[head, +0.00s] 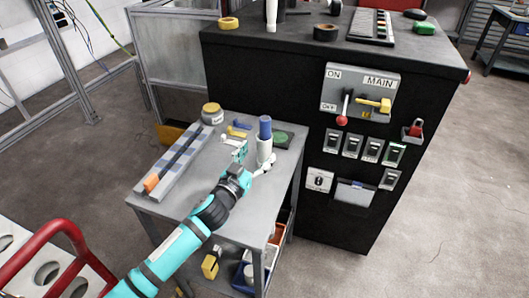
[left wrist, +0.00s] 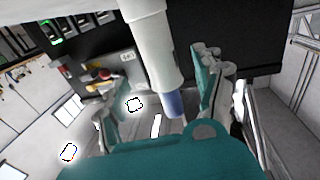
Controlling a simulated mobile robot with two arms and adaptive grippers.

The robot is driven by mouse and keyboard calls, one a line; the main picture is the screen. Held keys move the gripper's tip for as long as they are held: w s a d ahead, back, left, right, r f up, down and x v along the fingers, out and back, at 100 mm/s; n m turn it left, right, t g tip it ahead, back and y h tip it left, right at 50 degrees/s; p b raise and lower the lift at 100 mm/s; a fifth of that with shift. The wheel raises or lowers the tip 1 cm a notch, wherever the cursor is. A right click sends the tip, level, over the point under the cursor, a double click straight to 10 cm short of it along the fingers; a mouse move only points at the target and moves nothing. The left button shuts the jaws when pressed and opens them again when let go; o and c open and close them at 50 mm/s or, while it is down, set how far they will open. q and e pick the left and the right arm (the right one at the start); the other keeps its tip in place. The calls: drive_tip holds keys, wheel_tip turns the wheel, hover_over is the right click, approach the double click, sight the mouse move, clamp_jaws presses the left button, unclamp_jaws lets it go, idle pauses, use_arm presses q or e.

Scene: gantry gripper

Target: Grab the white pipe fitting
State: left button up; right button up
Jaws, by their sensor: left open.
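A small white piece (head: 231,139) that looks like the pipe fitting lies on the grey cart top, just beyond my left gripper. It is partly hidden by a teal finger, and its exact shape is hard to tell. An upright white cylinder with a blue top (head: 264,144) stands to its right. My left gripper (head: 254,158) is open over the cart, with the cylinder close to its right finger. In the left wrist view the white cylinder (left wrist: 152,42) shows large between the spread fingers, blue end toward the palm. I cannot see any finger closed on it. My right gripper does not show.
The cart top (head: 167,208) also holds a long grey rail (head: 177,163), a yellow-lidded jar (head: 212,113), a yellow-and-blue tool (head: 238,129) and a green disc (head: 281,137). A black cabinet (head: 315,222) with switches stands close on the right. A red-framed trolley (head: 40,262) is at lower left.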

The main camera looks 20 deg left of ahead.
sight(261, 147)
use_arm(q)
drive_tip(key=w, duration=0.5)
drive_tip(key=shift+w+d+r+p, duration=0.15)
drive_tip(key=shift+d+p, duration=0.25)
drive_tip(key=c, duration=1.3)
